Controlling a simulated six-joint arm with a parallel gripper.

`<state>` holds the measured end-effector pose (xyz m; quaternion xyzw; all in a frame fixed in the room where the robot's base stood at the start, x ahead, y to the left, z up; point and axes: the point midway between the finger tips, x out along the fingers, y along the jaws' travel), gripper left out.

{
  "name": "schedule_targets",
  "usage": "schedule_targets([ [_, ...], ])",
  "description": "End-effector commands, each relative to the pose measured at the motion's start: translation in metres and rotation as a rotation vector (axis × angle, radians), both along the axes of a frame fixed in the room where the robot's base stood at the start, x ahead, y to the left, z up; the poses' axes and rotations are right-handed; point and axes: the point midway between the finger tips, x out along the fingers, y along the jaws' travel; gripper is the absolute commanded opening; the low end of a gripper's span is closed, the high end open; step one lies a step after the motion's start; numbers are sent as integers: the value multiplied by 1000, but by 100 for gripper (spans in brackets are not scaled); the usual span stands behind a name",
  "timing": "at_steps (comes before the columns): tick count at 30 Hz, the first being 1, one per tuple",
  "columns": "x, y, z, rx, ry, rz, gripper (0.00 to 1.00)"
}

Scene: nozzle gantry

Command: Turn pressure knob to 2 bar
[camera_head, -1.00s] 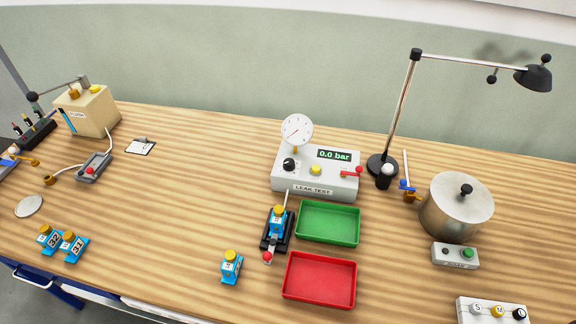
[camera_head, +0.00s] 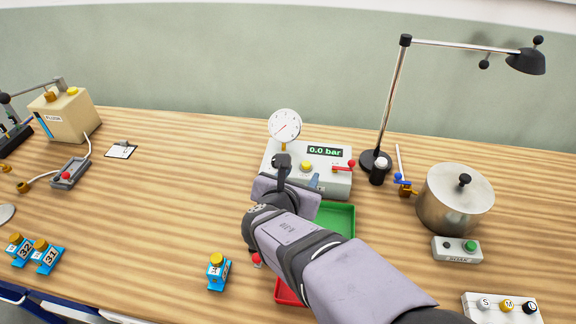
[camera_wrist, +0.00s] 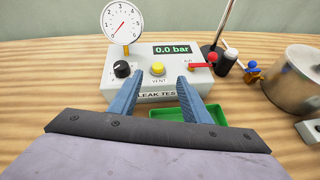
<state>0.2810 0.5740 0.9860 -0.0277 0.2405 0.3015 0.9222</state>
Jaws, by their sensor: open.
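The leak test box (camera_head: 336,186) stands at the middle back of the table, with a display reading 0.0 bar (camera_head: 325,152). The black pressure knob (camera_wrist: 122,69) is on its left in the wrist view, under the round dial gauge (camera_wrist: 123,22). A yellow VENT button (camera_wrist: 157,69) sits to the right of the knob. My gripper (camera_wrist: 157,82) is open and empty, its two blue fingers in front of the box, apart from the knob. In the head view my arm hides part of the box's front.
A red lever (camera_wrist: 200,65) is on the box's right. A green tray (camera_head: 340,218) and a red tray (camera_head: 287,294) lie in front, partly behind my arm. A desk lamp (camera_head: 392,100) and a metal pot (camera_head: 455,200) stand right.

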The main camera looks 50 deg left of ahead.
Motion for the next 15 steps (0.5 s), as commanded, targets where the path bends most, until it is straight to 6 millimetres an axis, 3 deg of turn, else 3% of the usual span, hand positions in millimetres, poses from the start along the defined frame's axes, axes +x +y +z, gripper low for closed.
schedule_targets([
  [1, -17, 18, -3, -9, -40, 59, 43],
  [3, -34, 34, -2, -14, -84, 117, 43],
  [6, -47, 46, -1, -16, -119, 162, 43],
  [15, -45, 53, -2, -18, -130, 173, 43],
])
